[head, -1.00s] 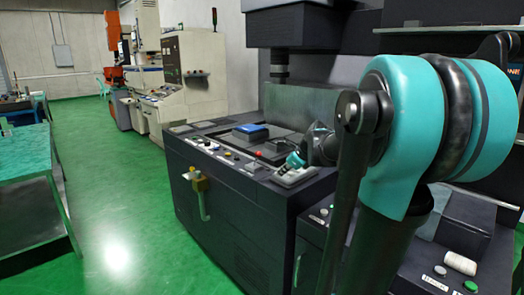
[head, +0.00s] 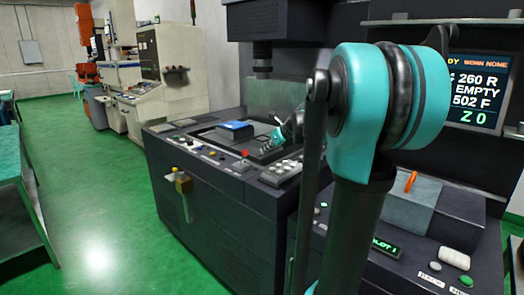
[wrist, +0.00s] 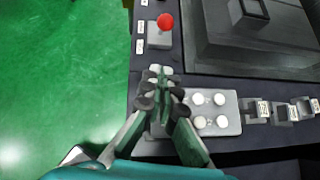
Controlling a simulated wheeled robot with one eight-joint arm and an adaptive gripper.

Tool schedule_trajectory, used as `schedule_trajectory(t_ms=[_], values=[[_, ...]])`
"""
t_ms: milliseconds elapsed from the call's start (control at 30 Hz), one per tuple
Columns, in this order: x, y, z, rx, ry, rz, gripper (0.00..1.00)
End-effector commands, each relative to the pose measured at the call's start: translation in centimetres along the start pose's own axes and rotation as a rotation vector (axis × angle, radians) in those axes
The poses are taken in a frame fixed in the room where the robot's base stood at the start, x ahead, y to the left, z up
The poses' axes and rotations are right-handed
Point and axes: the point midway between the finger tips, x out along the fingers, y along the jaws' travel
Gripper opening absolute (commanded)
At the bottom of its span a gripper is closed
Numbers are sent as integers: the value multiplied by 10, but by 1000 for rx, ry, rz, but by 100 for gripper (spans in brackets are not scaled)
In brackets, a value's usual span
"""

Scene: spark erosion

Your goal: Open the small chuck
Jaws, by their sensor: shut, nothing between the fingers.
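My gripper (wrist: 162,84) is shut and empty. In the wrist view its fingers are over the left end of a grey button panel (wrist: 231,124) with several white round buttons, hiding part of it; contact cannot be told. In the head view the panel (head: 281,174) is on the machine's front ledge, and my gripper shows beyond it, partly behind my arm. A red mushroom button (wrist: 165,21) stands just ahead of the gripper. I cannot pick out the small chuck for certain. A blue-topped block (head: 235,129) lies on the machine's worktop.
A row of small labelled switches (wrist: 285,109) runs right of the panel. A yellow valve handle (head: 183,184) juts from the machine's front. A screen (head: 477,92) reads "EMPTY". A grey box (head: 405,205) with an orange lever stands at right. Green floor (head: 100,225) is free at left.

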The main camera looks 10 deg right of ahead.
Motion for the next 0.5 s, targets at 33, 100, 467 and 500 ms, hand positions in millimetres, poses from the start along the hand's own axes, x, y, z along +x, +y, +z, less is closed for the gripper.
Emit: schedule_trajectory(t_ms=[33, 100, 467, 500], values=[[10, 1, 0, -3, 0, 2, 0], [23, 0, 1, -3, 1, 2, 0], [87, 0, 3, -3, 0, 1, 0], [91, 1, 9, -3, -1, 1, 0]])
